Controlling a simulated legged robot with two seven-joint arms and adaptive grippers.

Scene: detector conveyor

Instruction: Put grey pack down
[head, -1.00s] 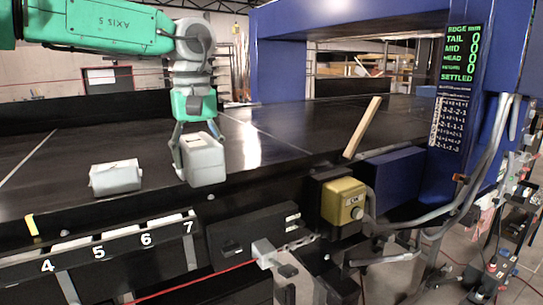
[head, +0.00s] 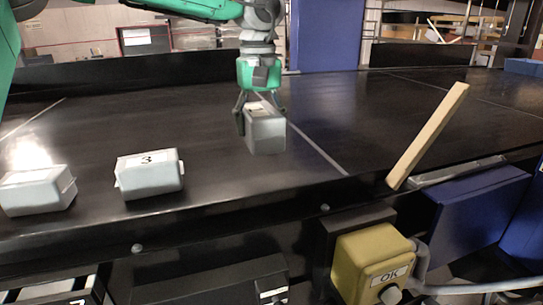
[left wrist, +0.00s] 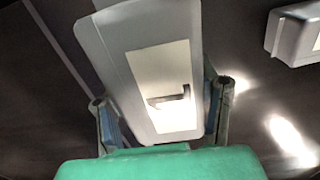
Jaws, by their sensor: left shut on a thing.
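My left gripper (head: 260,106) comes in over the black conveyor belt (head: 225,185), pointing down, and is shut on a grey pack (head: 267,135). The pack is a light grey box, close to upright and a little turned. In the left wrist view the pack (left wrist: 120,45) lies between the two fingers of the gripper (left wrist: 162,112), with a white label and a dark mark on its face. I cannot tell whether its underside touches the belt. My right gripper is not in view.
A pack labelled 3 (head: 150,182) and another pack (head: 38,192) sit on the belt to the left. A wooden bar (head: 428,137) leans at the right edge, above a yellow OK button box (head: 370,260). The belt right of the held pack is clear.

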